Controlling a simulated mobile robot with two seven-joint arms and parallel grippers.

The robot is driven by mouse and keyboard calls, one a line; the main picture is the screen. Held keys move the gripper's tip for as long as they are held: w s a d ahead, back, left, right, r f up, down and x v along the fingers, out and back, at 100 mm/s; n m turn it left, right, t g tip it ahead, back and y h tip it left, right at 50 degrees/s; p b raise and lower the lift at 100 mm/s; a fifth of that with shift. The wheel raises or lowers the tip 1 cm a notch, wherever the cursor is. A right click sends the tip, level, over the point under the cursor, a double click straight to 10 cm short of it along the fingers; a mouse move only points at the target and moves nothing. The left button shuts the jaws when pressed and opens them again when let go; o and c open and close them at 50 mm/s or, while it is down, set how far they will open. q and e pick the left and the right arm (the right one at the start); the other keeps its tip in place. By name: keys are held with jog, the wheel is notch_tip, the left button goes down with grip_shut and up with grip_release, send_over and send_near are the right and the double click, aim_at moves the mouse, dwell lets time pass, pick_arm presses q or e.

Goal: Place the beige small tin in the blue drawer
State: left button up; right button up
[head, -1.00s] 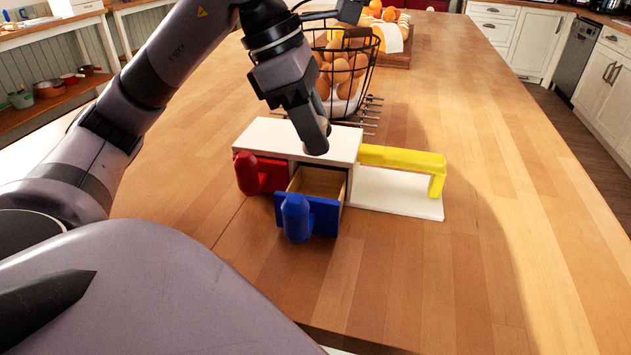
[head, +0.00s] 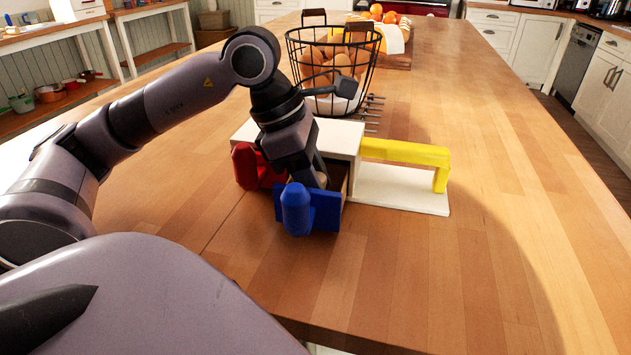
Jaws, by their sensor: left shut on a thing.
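The blue drawer (head: 323,211) stands pulled out at the front of a small white cabinet (head: 340,138), with its blue handle facing me. My left gripper (head: 321,183) points down at the open drawer, its fingertips at or just inside the opening behind the blue front. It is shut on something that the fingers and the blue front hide. The beige small tin is not clearly visible, so I cannot tell its exact position. My right gripper is not in view.
A red drawer front (head: 246,168) is left of the blue one. A yellow bar (head: 405,151) stands over a white base (head: 400,192) on the right. A wire basket of eggs (head: 330,68) stands behind the cabinet. The wooden counter (head: 440,270) is clear in front and to the right.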

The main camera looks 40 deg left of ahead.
pick_arm(q)
jog(key=shift+f, duration=0.2)
jog(key=o, duration=0.7)
jog(key=shift+o, duration=0.2)
jog(key=shift+r, duration=0.1)
jog(key=shift+r, duration=0.3)
jog(key=p+v, duration=0.2)
jog(key=v, duration=0.9)
jog(key=shift+a+r, duration=0.2)
jog(key=shift+r, duration=0.1)
